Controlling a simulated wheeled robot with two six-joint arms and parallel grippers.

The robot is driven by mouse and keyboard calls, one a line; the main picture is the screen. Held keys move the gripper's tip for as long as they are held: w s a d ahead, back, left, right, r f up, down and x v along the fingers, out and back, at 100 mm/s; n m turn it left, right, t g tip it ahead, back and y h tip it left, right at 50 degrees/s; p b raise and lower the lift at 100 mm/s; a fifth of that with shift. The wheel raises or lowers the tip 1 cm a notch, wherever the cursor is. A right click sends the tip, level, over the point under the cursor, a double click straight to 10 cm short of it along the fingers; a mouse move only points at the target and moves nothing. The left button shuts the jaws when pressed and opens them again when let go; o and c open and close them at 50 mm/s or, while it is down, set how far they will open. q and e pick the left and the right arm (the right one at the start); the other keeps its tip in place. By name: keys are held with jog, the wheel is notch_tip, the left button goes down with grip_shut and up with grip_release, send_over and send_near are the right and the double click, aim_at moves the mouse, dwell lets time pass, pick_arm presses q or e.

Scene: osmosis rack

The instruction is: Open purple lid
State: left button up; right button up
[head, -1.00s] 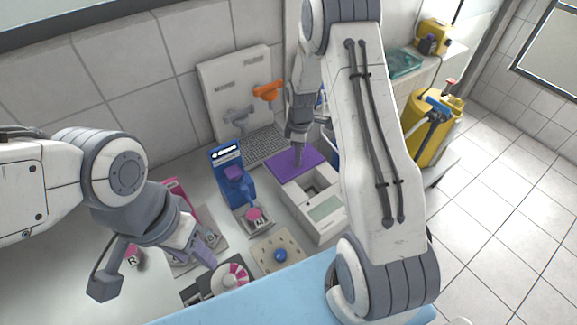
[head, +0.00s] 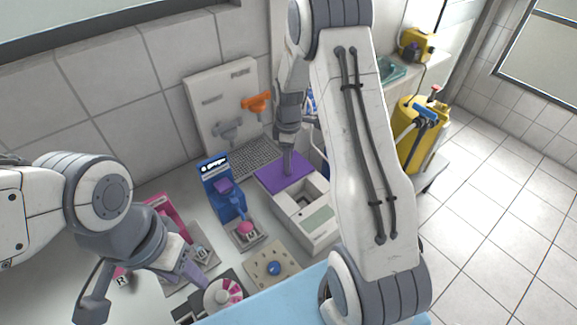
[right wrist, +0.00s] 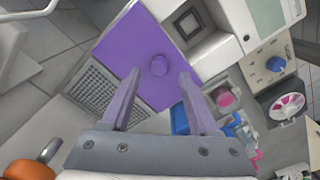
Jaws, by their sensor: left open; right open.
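The purple lid (head: 272,176) lies flat and closed on the white box-shaped device (head: 318,236) at the back of the bench. In the right wrist view the lid (right wrist: 133,42) shows a round purple knob (right wrist: 158,65). My right gripper (head: 288,174) points down over the lid. In the right wrist view my right gripper (right wrist: 158,76) is open, with one fingertip on each side of the knob; I cannot tell whether they touch it. My left gripper (head: 192,272) is open and empty at the front left, well away from the lid.
A blue device (head: 222,188) stands left of the white device. A beige board with a blue knob (head: 273,268) and a pink-and-white rotor (head: 222,294) sit in front. An orange valve handle (head: 256,103) is on the back panel. Yellow containers (head: 418,130) stand right.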

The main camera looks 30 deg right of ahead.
notch_tip(320, 180, up, 7)
jog(key=b, duration=0.1)
jog(key=shift+r, duration=0.15)
dwell(0.4)
